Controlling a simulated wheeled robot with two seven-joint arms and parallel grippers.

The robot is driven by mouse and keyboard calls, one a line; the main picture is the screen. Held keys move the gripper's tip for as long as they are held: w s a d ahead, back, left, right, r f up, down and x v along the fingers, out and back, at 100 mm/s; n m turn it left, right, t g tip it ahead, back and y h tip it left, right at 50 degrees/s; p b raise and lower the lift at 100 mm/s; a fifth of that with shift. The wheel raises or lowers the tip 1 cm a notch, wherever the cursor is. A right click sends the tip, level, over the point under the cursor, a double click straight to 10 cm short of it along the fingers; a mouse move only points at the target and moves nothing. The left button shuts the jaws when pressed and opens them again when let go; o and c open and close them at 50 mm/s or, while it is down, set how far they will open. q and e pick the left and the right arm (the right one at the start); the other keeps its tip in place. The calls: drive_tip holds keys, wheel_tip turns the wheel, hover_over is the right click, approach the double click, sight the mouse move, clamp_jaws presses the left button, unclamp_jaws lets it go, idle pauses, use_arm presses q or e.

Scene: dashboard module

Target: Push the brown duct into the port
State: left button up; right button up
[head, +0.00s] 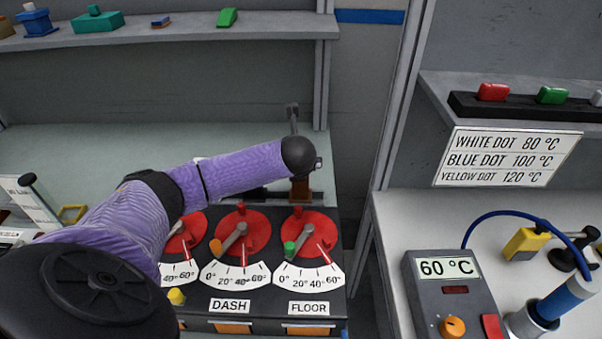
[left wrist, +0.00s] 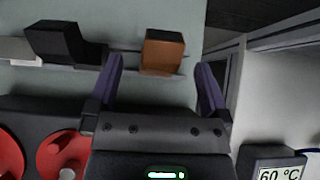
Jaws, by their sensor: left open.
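The brown duct (left wrist: 163,50) is a short block standing on a grey ledge in the left wrist view, between the two finger lines of my left gripper (left wrist: 159,63). The fingers are open, one on each side of it; I cannot tell whether they touch it. In the head view, a brown piece (head: 300,188) shows just below my left wrist, behind the dial panel. My arm and wrist hide much of that spot, and I cannot make out the port opening. My right gripper is not in view.
The dashboard module (head: 258,306) has red dials (head: 306,232) with raised knobs in front of the duct. A black block (left wrist: 57,42) stands left of the duct. A 60 °C heater unit (head: 447,290) is on the right bench.

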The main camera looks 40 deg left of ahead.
sight(301, 183)
use_arm(q)
drive_tip(key=x, duration=0.1)
drive_tip(key=b+x, duration=0.1)
drive_tip(key=x, duration=0.1)
drive_tip(key=shift+w+d+f, duration=0.1)
drive_tip(key=shift+d+f, duration=0.1)
drive_tip(key=shift+f, duration=0.35)
drive_tip(key=shift+w+a+f+b, duration=0.15)
drive_tip(key=shift+w+a+b, duration=0.05)
drive_tip(key=shift+b, duration=0.1)
drive_tip(key=shift+c, duration=0.9)
clamp_jaws()
